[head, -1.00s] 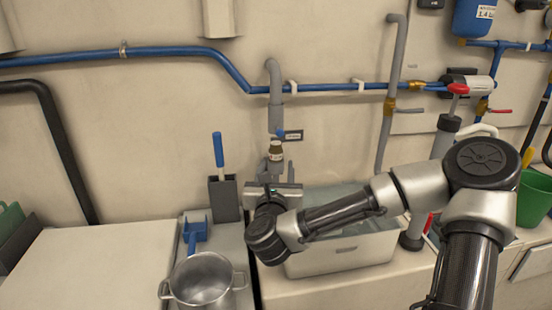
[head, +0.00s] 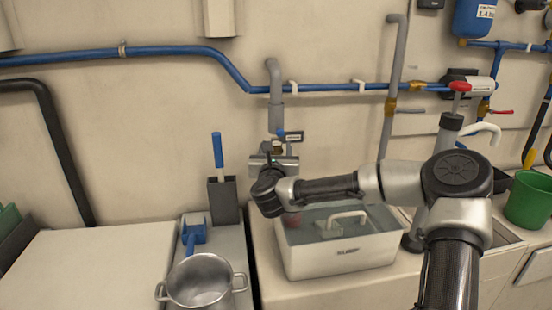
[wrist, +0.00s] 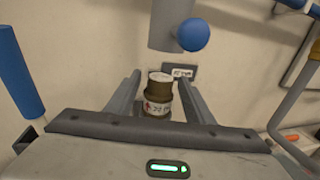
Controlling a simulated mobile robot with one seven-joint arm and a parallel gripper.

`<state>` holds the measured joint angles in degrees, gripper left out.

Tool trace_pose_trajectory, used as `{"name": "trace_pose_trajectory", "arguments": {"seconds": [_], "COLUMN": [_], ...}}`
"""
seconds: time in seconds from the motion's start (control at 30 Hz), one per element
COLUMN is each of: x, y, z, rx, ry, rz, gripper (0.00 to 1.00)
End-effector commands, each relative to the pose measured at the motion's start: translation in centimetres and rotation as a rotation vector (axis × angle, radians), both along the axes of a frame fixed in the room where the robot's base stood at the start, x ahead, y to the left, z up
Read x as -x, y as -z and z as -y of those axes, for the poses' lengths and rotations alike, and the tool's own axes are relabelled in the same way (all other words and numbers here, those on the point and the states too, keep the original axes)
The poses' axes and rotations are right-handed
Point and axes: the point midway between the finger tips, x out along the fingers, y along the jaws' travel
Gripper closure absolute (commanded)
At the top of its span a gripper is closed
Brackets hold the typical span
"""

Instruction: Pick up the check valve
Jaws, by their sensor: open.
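The check valve (wrist: 158,94) is a short brass-brown cylinder with a white label and a pale top. In the wrist view it appears between the two fingers of my gripper (wrist: 160,84), with a gap on each side. My gripper is open, and no finger visibly touches the valve. In the head view only the top of the valve (head: 277,146) shows above my gripper (head: 273,159), against the wall below the grey pipe. The lower part of the valve and what bears it are hidden behind my gripper.
A grey pipe end with a blue handle (wrist: 194,34) hangs close above the valve. A grey holder (head: 224,201) with a blue-handled tool stands left. A white bin (head: 340,262) sits below my arm, a steel pot (head: 200,284) in front left. The left worktop (head: 90,265) is clear.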

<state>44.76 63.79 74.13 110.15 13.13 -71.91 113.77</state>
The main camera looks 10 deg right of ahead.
Motion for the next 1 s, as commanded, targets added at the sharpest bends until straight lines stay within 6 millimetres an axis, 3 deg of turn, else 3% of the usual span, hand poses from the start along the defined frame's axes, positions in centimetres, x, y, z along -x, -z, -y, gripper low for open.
{"name": "trace_pose_trajectory", "arguments": {"seconds": [0.17,0.47,0.77,1.0], "x": [0.0,0.0,0.0,0.0], "y": [0.0,0.0,-0.3,-2.7], "z": [0.0,0.0,0.0,0.0], "rx": [0.0,0.0,0.0,0.002], "ry": [-0.001,0.0,0.0,-0.001], "rz": [0.0,0.0,0.0,0.003], "gripper": [0.52,1.0,1.0,1.0]}}
